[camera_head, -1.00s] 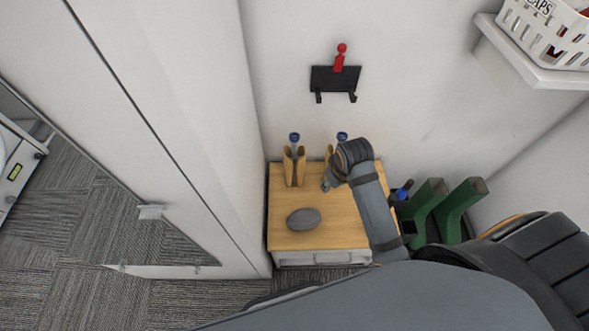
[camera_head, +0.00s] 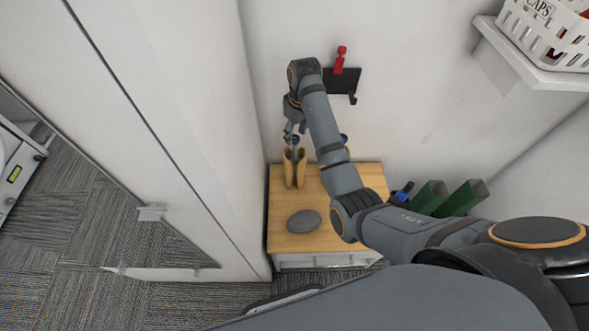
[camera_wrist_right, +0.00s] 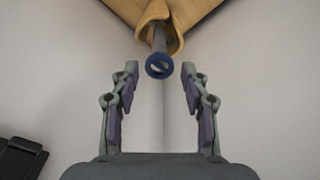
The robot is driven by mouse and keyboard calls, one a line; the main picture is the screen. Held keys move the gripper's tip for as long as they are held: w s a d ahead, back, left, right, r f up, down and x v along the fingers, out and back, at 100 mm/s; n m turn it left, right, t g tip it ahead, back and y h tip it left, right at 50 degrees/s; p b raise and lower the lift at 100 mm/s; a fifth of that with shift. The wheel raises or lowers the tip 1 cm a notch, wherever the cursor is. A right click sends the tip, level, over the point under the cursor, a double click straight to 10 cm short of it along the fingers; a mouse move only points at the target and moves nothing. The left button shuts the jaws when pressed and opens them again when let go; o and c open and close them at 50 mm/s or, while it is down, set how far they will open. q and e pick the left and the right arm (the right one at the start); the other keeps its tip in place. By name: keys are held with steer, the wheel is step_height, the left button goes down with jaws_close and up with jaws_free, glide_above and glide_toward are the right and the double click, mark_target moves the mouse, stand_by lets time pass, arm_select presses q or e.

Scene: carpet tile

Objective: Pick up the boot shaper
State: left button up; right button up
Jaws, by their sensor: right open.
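A boot shaper (camera_head: 295,141) with a blue knob stands upright in a tan boot (camera_head: 290,170) on the wooden cabinet top. In the right wrist view the shaper's blue ring-shaped knob (camera_wrist_right: 159,65) lies between the fingertips in the picture, with its grey shaft running up into the tan boot (camera_wrist_right: 172,22). My right gripper (camera_head: 293,128) is open and empty, just above the knob; whether it touches cannot be told. A second blue knob (camera_head: 344,138) shows behind my right forearm, which hides most of what is below it. My left gripper is not in view.
A grey oval object (camera_head: 303,221) lies on the cabinet (camera_head: 283,240) in front of the boot. Green boots (camera_head: 463,199) stand to the right. A black wall rack (camera_head: 343,82) with a red item hangs behind my arm. A tall white cabinet (camera_head: 190,120) borders the left.

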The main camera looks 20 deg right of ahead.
mark_target(294, 145)
steer(key=f, duration=0.6)
steer(key=shift+w+a+f, duration=0.15)
steer(key=shift+w+f, duration=0.15)
steer(key=shift+f, duration=0.1)
jaws_close()
